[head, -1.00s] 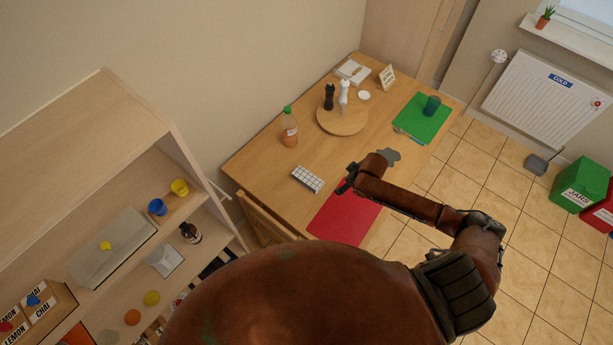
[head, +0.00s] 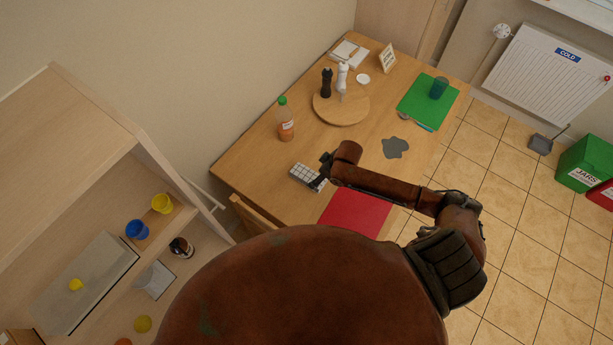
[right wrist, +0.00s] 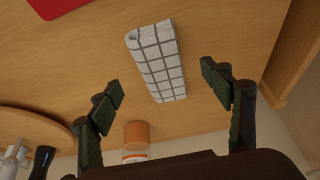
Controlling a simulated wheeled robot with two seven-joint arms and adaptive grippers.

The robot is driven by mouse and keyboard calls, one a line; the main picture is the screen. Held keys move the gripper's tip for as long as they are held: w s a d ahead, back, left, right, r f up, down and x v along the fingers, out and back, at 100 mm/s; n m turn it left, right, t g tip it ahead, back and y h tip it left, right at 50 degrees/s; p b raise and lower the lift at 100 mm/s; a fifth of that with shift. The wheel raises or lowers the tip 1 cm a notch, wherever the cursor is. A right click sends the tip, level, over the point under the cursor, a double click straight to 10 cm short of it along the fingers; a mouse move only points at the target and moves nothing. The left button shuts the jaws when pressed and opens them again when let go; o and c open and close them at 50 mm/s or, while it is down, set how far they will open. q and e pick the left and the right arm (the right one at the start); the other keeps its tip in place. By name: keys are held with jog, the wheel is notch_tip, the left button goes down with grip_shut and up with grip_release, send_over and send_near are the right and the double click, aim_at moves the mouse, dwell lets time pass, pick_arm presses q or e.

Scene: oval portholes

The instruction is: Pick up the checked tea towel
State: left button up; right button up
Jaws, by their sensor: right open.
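The checked tea towel (head: 304,175), white with dark grid lines and folded into a small roll-like pad, lies on the wooden table (head: 245,165). It also shows in the right wrist view (right wrist: 157,62), ahead of and between the fingers. My right gripper (head: 322,171) is at the towel's right end in the head view and hides part of that end. In the right wrist view the right gripper (right wrist: 168,90) has its two fingers wide apart, with nothing between the tips. I cannot tell whether it touches the towel. My left gripper is not in view.
A red mat (head: 352,212) lies right of the towel. A green-capped bottle (head: 286,122) stands behind it. A shelf (head: 100,140) stands at left.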

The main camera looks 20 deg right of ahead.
aim_at(312, 177)
jog(key=shift+x, duration=3.6)
jog(key=shift+w+r, duration=0.1)
jog(key=shift+w, duration=0.1)
jog(key=shift+c, duration=0.2)
jog(key=c, duration=1.2)
jog(key=shift+r, duration=0.1)
jog(key=shift+r, duration=0.2)
notch_tip(312, 177, up, 2)
jog(key=shift+r, duration=0.1)
jog(key=s+a+r, duration=0.5)
jog(key=s+r, duration=0.5)
jog(key=s, duration=0.3)
